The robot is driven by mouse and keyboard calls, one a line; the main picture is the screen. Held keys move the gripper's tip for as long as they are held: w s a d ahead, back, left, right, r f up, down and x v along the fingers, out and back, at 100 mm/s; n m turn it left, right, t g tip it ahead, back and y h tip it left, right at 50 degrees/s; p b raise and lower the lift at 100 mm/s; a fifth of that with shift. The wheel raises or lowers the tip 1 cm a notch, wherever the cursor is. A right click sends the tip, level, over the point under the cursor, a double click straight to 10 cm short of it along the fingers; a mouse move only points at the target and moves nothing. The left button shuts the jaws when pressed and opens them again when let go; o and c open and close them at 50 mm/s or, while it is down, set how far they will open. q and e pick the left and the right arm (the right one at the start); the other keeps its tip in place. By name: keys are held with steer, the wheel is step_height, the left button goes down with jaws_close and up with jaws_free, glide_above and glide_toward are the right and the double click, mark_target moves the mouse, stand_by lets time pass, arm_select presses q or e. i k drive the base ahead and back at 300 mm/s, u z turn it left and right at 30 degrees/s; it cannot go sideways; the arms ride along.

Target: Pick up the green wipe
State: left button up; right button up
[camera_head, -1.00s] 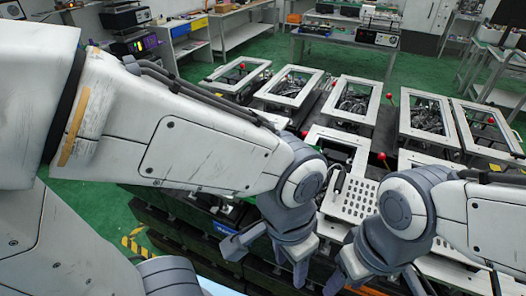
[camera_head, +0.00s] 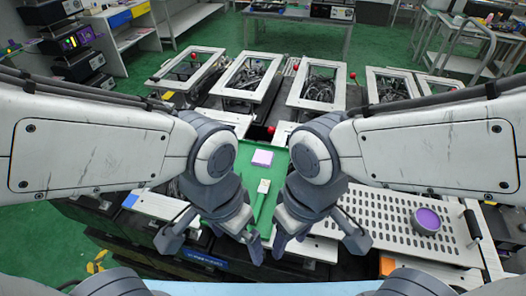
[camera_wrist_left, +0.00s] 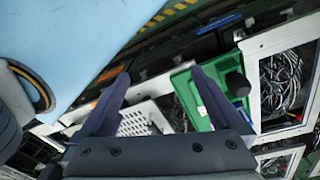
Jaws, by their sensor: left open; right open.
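A green panel or tray (camera_head: 246,160) lies between my two arms in the head view. My left gripper (camera_head: 213,242) is open and empty, to the left of and nearer than that item. My right gripper (camera_head: 318,242) is open and empty on its right. In the left wrist view the green panel (camera_wrist_left: 185,84) shows beside and partly behind one finger of my open left gripper (camera_wrist_left: 155,92). No wipe is clear there.
A lilac block (camera_head: 262,158) lies on the green panel. A perforated white plate (camera_head: 390,215) with a purple-topped round part (camera_head: 427,220) is at right. White-framed fixtures (camera_head: 318,85) and red-knobbed levers (camera_head: 352,76) stand behind.

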mark_target(261, 158)
steer(key=k, duration=1.3)
steer(key=u, duration=0.5)
steer(key=i, duration=0.5)
steer(key=u, duration=0.55)
steer(key=i, duration=0.8)
steer(key=z, duration=0.9)
steer(key=i, duration=0.6)
steer(key=z, duration=0.65)
